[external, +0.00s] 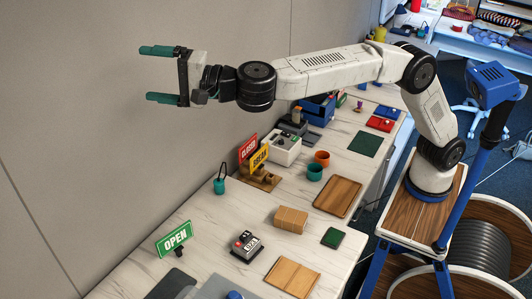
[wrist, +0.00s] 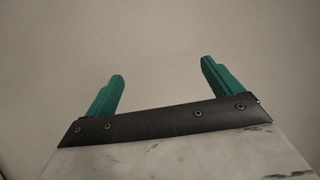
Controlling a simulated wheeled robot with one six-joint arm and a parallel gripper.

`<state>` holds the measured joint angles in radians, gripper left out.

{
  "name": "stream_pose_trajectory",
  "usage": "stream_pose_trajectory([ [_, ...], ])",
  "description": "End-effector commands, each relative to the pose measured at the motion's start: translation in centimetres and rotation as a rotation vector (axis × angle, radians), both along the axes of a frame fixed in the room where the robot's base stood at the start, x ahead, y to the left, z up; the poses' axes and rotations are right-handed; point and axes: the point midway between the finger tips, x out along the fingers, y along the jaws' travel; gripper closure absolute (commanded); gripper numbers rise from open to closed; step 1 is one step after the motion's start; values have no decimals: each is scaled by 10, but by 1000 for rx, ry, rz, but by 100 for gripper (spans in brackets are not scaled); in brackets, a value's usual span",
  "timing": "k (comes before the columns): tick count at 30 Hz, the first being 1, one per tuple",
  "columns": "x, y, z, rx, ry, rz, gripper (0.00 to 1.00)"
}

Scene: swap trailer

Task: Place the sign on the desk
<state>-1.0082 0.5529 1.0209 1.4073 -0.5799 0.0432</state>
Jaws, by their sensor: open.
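A green OPEN sign (external: 174,239) stands upright on the white marbled desk (external: 225,217), near the wall at the lower left. A red CLOSED sign (external: 248,147) and a yellow BREAK sign (external: 259,157) stand close together on a wooden base (external: 262,181) farther back. My gripper (external: 158,74) is open and empty, raised high above the desk near the wall. Its two teal fingers (wrist: 160,88) are spread apart in the wrist view, with only plain wall behind them. No sign shows in the wrist view.
A teal holder (external: 219,186), a cardboard-coloured box (external: 291,219), a small black-and-white device (external: 246,245), wooden boards (external: 338,197) and cups (external: 315,172) are spread over the desk. The grey wall (external: 90,130) runs along the desk's left side.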

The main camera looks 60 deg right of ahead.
Motion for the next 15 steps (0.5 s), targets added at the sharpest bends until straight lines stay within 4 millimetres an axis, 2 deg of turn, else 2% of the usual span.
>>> stream_pose_trajectory([
  [1, -6, 11, -13, 11, 20, -19, 9],
  [9, -31, 45, -67, 57, 120, -131, 9],
  [13, -29, 41, -96, 54, 118, -133, 9],
  [15, -28, 41, -118, 53, 118, -133, 9],
])
